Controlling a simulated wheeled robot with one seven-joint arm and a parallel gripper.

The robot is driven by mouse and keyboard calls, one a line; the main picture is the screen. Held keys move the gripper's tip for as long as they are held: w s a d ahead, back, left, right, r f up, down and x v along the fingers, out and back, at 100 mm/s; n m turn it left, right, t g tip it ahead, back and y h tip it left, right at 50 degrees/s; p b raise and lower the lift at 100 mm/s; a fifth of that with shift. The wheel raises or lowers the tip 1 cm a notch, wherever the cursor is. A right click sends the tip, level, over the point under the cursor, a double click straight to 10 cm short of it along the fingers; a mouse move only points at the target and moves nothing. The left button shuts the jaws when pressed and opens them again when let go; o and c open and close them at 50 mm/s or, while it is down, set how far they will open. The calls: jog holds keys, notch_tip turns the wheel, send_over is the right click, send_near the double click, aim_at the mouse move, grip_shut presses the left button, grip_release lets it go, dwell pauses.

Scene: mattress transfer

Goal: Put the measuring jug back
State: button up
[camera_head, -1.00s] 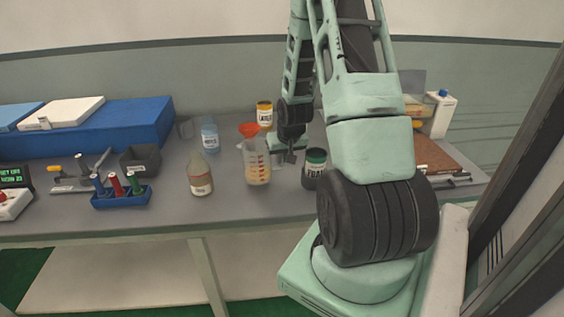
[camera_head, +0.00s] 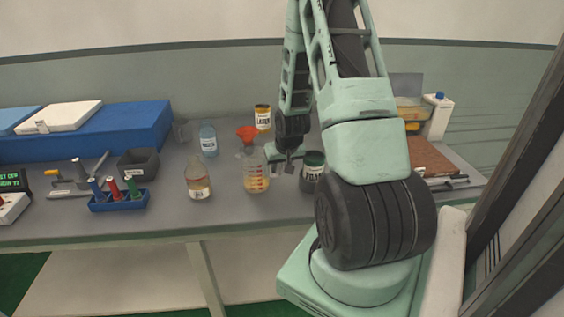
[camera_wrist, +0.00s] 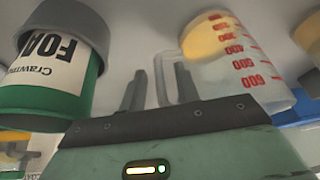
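The measuring jug (camera_head: 256,178) is clear with red marks and a yellowish content. It stands upright on the grey bench, left of my gripper (camera_head: 286,165). In the wrist view the jug (camera_wrist: 238,68) is right of centre, its handle toward my gripper (camera_wrist: 160,90). The fingers look parted, with the upright bar of the handle between them and a gap beside the left finger. In the head view my fingertips are small and hard to make out.
A bottle (camera_head: 198,182) and a blue tube rack (camera_head: 120,201) are left.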

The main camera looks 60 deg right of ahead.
jog(key=v, duration=1.2)
jog(key=shift+r, duration=0.15)
jog(key=w+a+r+n+y, duration=0.1)
jog(key=a+n, duration=0.2)
jog(key=a, duration=0.6)
jog(key=w+a+r+n+g+y, duration=0.1)
jog(key=w+a+n, duration=0.1)
jog(key=a, duration=0.7)
jog(key=w+a+r+n+y, duration=0.1)
jog(key=a+r+n, duration=0.15)
jog(key=a, duration=0.65)
jog(key=s+a+r+n+g, duration=0.2)
jog(key=s+a+n, duration=0.6)
jog(key=s+a, duration=0.8)
jog(key=a, duration=0.3)
jog(key=shift+s+g, duration=0.2)
jog(key=shift+g, duration=0.2)
jog(key=shift+d, duration=0.15)
